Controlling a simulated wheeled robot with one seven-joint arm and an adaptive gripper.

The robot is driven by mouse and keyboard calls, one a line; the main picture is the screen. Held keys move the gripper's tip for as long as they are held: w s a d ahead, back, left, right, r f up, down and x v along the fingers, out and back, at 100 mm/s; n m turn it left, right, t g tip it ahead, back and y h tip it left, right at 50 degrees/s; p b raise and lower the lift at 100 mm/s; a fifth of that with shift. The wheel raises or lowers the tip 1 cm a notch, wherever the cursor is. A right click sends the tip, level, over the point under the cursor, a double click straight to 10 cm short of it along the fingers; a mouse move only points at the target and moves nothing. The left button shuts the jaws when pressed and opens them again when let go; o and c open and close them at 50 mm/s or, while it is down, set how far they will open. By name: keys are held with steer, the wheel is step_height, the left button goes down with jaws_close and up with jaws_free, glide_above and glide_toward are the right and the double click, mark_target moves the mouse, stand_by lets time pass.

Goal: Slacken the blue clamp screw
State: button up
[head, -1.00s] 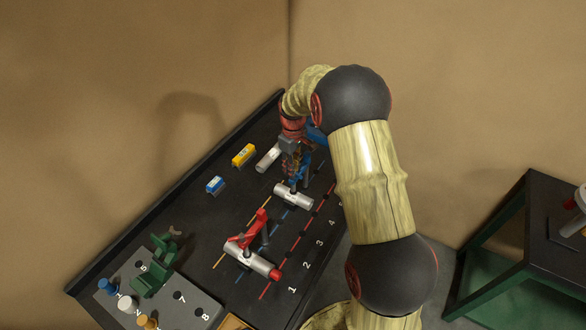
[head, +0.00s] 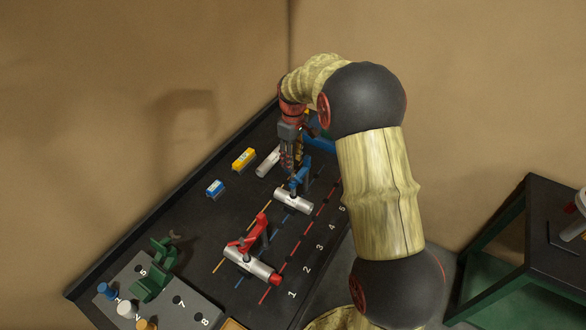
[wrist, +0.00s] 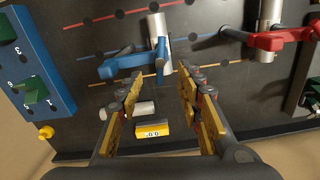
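The blue clamp (head: 299,179) sits on a silver cylinder (head: 294,201) lying on the dark board. In the wrist view the blue clamp (wrist: 125,66) spans across the board, with an upright blue part beside the silver cylinder (wrist: 156,27). My gripper (head: 288,167) is just behind and above the clamp in the head view. In the wrist view my gripper (wrist: 160,80) is open, its two fingers apart with nothing between them. The clamp lies just beyond the fingertips. I cannot make out the screw itself clearly.
A red clamp (head: 248,236) on another cylinder stands nearer. A yellow block (head: 243,156), a small blue block (head: 215,186) and a pale cylinder (head: 268,161) lie to the left. A grey rack (head: 187,298) with a green clamp is front left; a blue panel (wrist: 42,65) is close by.

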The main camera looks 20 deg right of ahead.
step_height(320, 180, up, 5)
steer(key=shift+f, duration=0.1)
steer(key=shift+c, duration=0.2)
